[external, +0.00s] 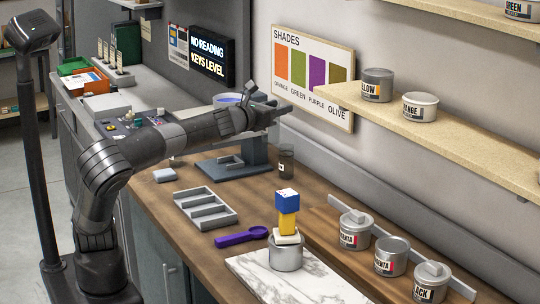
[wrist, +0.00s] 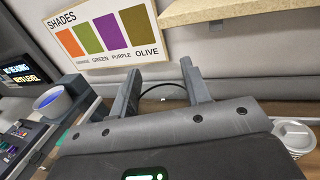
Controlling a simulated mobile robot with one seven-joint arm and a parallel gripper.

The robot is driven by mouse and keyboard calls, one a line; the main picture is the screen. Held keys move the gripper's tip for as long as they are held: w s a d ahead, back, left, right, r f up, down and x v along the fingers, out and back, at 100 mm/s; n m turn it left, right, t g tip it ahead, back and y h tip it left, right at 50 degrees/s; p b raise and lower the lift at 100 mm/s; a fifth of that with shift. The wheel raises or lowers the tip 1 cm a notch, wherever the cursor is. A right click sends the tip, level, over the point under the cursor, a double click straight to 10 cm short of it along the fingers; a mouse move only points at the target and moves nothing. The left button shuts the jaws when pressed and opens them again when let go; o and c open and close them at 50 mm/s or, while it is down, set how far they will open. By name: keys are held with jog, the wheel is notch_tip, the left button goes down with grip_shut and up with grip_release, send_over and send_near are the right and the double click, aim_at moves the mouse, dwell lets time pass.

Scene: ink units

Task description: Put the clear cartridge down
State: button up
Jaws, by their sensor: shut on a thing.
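My gripper (external: 280,106) is raised above the counter, right of the stand with a blue bowl. In the wrist view its two fingers (wrist: 160,90) stand apart with a see-through thing between them, taken as the clear cartridge. Only a thin dark curved line (wrist: 160,86) of it shows, with the wall behind visible through it. I cannot make the cartridge out in the external view. A small dark see-through jar (external: 286,164) with a pale label stands on the counter below the gripper.
A grey tray (external: 205,208), a purple spoon-like tool (external: 242,237) and a tin (external: 286,256) with stacked blocks stand nearer. Several labelled tins line a wooden board at right. The grey stand (external: 236,162) and wall shelf (external: 450,124) are obstacles. Some bare counter lies around the tray.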

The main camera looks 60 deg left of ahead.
notch_tip(320, 180, up, 4)
jog(key=shift+f, duration=0.1)
jog(key=shift+d, duration=0.7)
jog(key=s+d+m+g+h, duration=0.1)
jog(key=s+d+m+h, duration=0.45)
jog(key=d, duration=0.85)
jog(key=s+d+m+g+h, duration=0.25)
jog(key=s+d+h, duration=0.35)
jog(key=s+d, duration=0.5)
jog(key=s+d+m+g+h, duration=0.1)
jog(key=s+d+m+h, duration=0.4)
jog(key=d, duration=1.1)
notch_tip(320, 180, down, 18)
jog(key=shift+n+h, duration=0.4)
jog(key=shift+h, duration=0.05)
jog(key=shift+w+a+f, duration=0.45)
jog(key=shift+w+f, duration=1.35)
jog(key=shift+w, duration=0.05)
jog(key=shift+w+a+f, duration=0.4)
jog(key=shift+w+f, duration=1.45)
jog(key=shift+w, duration=0.05)
jog(key=shift+w+a+f, duration=0.45)
jog(key=shift+w+f, duration=1.35)
jog(key=shift+w, duration=0.05)
